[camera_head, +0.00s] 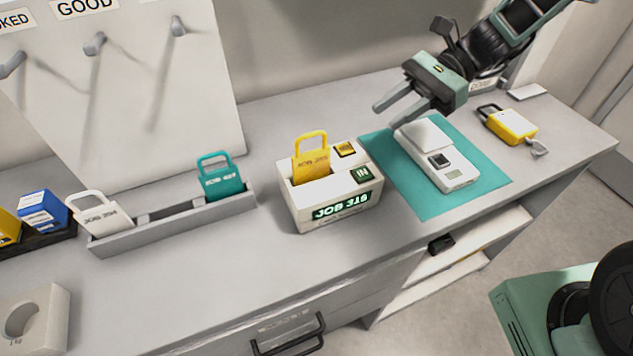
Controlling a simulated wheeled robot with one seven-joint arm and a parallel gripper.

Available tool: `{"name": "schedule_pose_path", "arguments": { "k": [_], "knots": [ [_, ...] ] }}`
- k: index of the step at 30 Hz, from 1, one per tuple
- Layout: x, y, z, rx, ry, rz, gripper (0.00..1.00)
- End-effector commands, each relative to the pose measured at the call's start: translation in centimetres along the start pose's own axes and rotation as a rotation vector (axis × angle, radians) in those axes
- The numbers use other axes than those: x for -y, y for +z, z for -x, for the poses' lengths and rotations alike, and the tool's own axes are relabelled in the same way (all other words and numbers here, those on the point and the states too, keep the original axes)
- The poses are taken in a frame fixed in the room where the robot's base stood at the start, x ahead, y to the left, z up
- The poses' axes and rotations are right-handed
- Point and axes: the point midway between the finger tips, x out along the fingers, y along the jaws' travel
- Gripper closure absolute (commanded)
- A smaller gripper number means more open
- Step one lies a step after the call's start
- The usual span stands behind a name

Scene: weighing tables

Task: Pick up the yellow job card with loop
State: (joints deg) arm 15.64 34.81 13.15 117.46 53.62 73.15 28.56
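The yellow job card with loop (311,165) stands upright in the slot of a white box (305,206) whose green display reads JOB and a number. Its loop is at the top, and its lower part is hidden in the box. My gripper (398,108) is at the upper right, above the back of the teal mat (395,177) near the scale. Its two fingers are apart with nothing between them. It is to the right of the yellow card and apart from it.
A grey rack (165,229) holds a white card (97,222) and a teal card (220,180). A white scale (455,173) sits on the mat. A yellow padlock-like item (510,125) lies at right. Hooks hang on the back board. The counter before the box is clear.

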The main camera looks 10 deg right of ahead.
Motion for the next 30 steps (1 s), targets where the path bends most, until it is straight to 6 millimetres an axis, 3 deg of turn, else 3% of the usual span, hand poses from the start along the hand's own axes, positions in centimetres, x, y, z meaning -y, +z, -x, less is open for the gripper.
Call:
{"name": "schedule_pose_path", "arguments": {
  "k": [5, 19, 30],
  "knots": [
    [0.9, -0.6, 0.3, 0.047, -0.044, -0.054, 0.67],
    [1.2, 0.0, -8.9, 0.043, -0.038, -0.051, 0.67],
    [1.4, 0.4, -12.3, 0.043, -0.039, -0.05, 0.67]
  ]
}}
